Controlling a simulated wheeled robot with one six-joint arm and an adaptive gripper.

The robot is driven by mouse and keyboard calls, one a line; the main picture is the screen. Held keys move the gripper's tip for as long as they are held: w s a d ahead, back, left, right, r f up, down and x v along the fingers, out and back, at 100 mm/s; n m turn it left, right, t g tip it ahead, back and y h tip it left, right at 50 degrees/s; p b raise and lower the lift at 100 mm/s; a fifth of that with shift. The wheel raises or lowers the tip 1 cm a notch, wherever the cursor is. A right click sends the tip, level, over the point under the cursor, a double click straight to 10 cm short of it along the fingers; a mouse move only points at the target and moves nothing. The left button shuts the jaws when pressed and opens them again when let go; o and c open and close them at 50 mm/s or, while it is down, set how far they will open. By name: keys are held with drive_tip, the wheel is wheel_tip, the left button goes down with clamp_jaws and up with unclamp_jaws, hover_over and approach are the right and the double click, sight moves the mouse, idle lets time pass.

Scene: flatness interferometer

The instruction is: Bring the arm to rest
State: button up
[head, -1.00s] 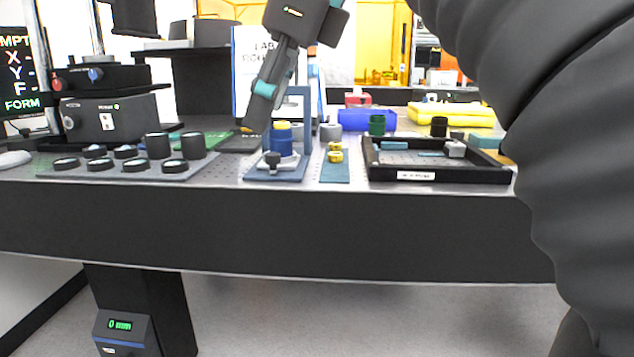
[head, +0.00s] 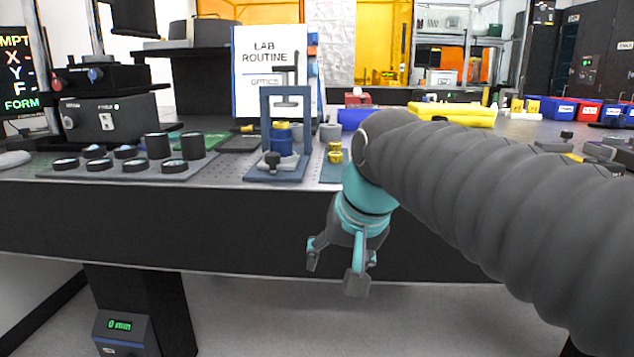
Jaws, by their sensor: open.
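My gripper (head: 338,262) hangs in front of the table's dark front edge, pointing down, with its grey fingers spread. It is open and nothing shows between the fingers. My arm, in a ribbed dark sleeve, reaches in from the right and bends down at the teal wrist. The gripper is apart from everything on the table. My arm hides the black tray area at the right of the tabletop.
The table (head: 150,225) runs across the view. On it stand a blue frame (head: 264,125) holding a blue and yellow part, small brass pieces (head: 335,153), a plate with several dark cylinders (head: 110,174), and a yellow pad (head: 455,113).

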drive_tip(key=s+d+f+h, duration=0.2)
drive_tip(key=s+d+f, duration=1)
drive_tip(key=s+f, duration=0.1)
drive_tip(key=shift+s+d+f+t, duration=0.15)
drive_tip(key=shift+d+f+t, duration=0.25)
drive_tip(key=shift+f, duration=0.4)
